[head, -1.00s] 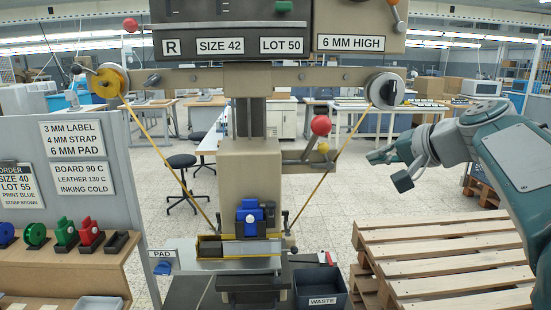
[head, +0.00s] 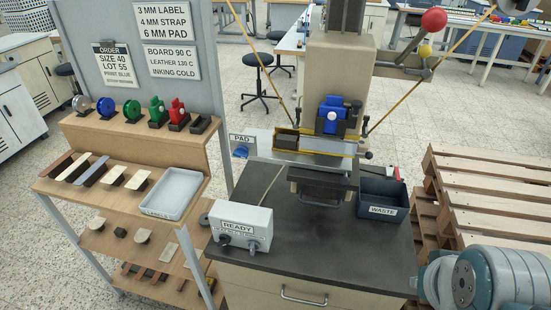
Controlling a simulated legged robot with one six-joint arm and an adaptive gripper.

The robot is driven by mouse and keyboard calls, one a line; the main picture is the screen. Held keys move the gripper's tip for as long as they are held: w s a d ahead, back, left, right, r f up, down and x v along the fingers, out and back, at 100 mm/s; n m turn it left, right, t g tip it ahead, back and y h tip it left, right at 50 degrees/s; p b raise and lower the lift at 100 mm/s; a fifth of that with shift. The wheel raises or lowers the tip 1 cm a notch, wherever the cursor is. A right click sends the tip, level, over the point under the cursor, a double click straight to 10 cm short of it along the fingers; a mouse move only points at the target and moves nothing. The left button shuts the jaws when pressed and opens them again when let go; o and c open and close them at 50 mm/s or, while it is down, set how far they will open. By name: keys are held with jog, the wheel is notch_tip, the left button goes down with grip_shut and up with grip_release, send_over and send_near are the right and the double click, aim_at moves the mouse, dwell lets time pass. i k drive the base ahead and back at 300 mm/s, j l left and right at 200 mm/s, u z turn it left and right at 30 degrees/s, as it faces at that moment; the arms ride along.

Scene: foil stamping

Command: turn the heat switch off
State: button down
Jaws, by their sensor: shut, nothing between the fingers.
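A light grey control box (head: 241,221) labelled READY stands on the front left of the dark bench top. Two dark knobs are on its front face, a left knob (head: 225,240) and a right knob (head: 252,246). The small print under READY is too small to read, so I cannot tell which knob is the heat switch or its setting. Part of my arm shows at the lower right, well apart from the box. My gripper is not visible now.
The stamping press (head: 338,88) rises behind the box, with a blue unit (head: 332,117) on it. A WASTE bin (head: 383,197) stands at the bench's right. A shelf rack (head: 128,150) is left and a wooden pallet (head: 497,190) right. The bench's front right is clear.

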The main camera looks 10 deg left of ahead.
aim_at(225, 239)
jog(key=k+j+z, duration=0.25)
jog(key=j+u, duration=0.1)
jog(key=u, duration=0.3)
jog(key=j+u, duration=0.15)
jog(key=u, duration=0.3)
jog(key=j+u, duration=0.15)
jog(key=u, duration=0.25)
